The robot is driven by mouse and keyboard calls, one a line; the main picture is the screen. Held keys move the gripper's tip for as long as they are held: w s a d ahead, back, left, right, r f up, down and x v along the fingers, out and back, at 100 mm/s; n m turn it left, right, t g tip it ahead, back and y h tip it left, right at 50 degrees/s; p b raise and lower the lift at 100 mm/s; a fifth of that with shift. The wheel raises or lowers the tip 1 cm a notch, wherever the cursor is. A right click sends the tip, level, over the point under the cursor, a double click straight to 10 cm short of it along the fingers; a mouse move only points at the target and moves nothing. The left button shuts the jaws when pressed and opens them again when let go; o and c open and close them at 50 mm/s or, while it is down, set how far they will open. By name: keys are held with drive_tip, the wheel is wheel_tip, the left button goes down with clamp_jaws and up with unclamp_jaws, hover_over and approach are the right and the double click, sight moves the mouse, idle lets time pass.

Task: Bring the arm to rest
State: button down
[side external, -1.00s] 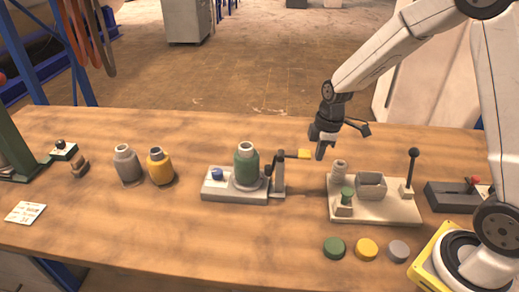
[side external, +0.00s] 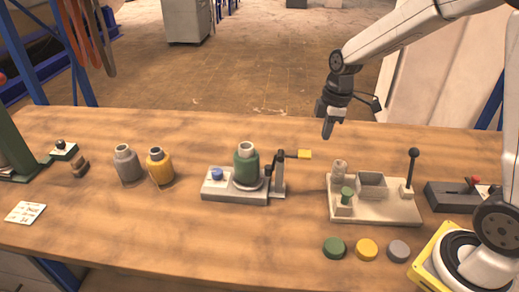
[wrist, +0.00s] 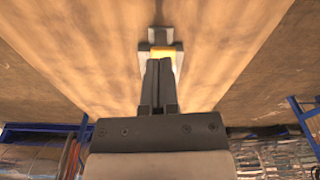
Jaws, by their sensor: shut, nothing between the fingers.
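My gripper (side external: 327,134) is shut and empty, held in the air above the far part of the wooden table (side external: 110,215). It is to the right of and higher than the yellow-tipped lever (side external: 303,154) on the vise-like fixture (side external: 235,195). In the wrist view my closed fingers (wrist: 159,75) point toward the fixture, and its yellow tip (wrist: 163,54) shows just past them. My gripper appears clear of everything.
A green bottle (side external: 246,165) stands on the fixture; grey (side external: 127,166) and yellow (side external: 160,167) bottles stand left. A beige fixture (side external: 385,206) with an upright black-knobbed lever (side external: 412,165) is at right. Green (side external: 334,248), yellow (side external: 367,249) and grey (side external: 398,250) caps lie in front.

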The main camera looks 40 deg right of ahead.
drive_tip(key=shift+s+a, duration=0.1)
idle(0.5)
drive_tip(key=s+a+f+m+t, duration=0.1)
drive_tip(key=s+a+f+m, duration=0.1)
drive_tip(key=s+m, duration=0.3)
drive_tip(key=s+a+f+m+t, duration=0.1)
drive_tip(key=s+a+f+m, duration=0.1)
drive_tip(key=s+m, duration=0.3)
drive_tip(key=shift+s+a+f+m+h, duration=0.15)
drive_tip(key=shift+s+a+m+h, duration=0.2)
drive_tip(key=shift+s+a, duration=0.3)
